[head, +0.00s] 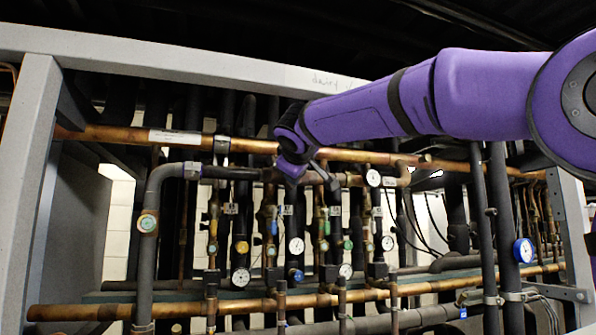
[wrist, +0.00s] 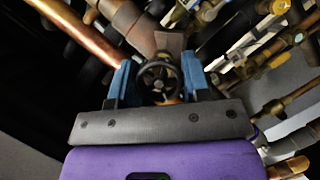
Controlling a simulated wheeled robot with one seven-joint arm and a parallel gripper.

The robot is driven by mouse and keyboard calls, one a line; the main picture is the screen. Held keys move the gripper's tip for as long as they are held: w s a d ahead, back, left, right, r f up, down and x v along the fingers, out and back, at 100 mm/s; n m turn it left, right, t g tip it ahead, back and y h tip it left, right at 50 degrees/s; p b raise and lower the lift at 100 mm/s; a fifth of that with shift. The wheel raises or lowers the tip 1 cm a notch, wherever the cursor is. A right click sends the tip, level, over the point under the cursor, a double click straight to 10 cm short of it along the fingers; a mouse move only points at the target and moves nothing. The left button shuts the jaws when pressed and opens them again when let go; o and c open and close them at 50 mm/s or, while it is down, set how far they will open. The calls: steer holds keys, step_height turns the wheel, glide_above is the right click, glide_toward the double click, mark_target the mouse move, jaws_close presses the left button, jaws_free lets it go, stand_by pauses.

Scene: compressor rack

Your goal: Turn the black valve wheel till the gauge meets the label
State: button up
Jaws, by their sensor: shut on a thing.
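The black valve wheel (wrist: 158,82) is a small spoked handwheel in the wrist view. My gripper (wrist: 158,74) has its two blue fingers on opposite sides of the wheel's rim and is shut on it. In the head view my gripper (head: 297,168) is in front of the upper copper pipe and hides the wheel. A round white gauge (head: 373,178) is to the right of my gripper. Other white gauges hang lower, one (head: 296,245) below my gripper. A white label (head: 175,138) is on the upper copper pipe at left. Which gauge and label belong to the wheel, and their readings, I cannot tell.
A grey frame (head: 38,170) borders the rack at left, with a beam across the top. Dark vertical pipes and small valves crowd behind my gripper. A lower copper pipe (head: 250,306) crosses the front. A blue-rimmed gauge (head: 524,250) is at right.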

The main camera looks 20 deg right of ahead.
steer(key=n+t+h, duration=0.1)
steer(key=n, duration=0.3)
steer(key=shift+h, duration=0.4)
steer(key=shift+t, duration=0.3)
steer(key=o, duration=0.9)
steer(key=v, duration=1)
steer(key=shift+s+a, duration=0.2)
steer(key=shift+s, duration=0.15)
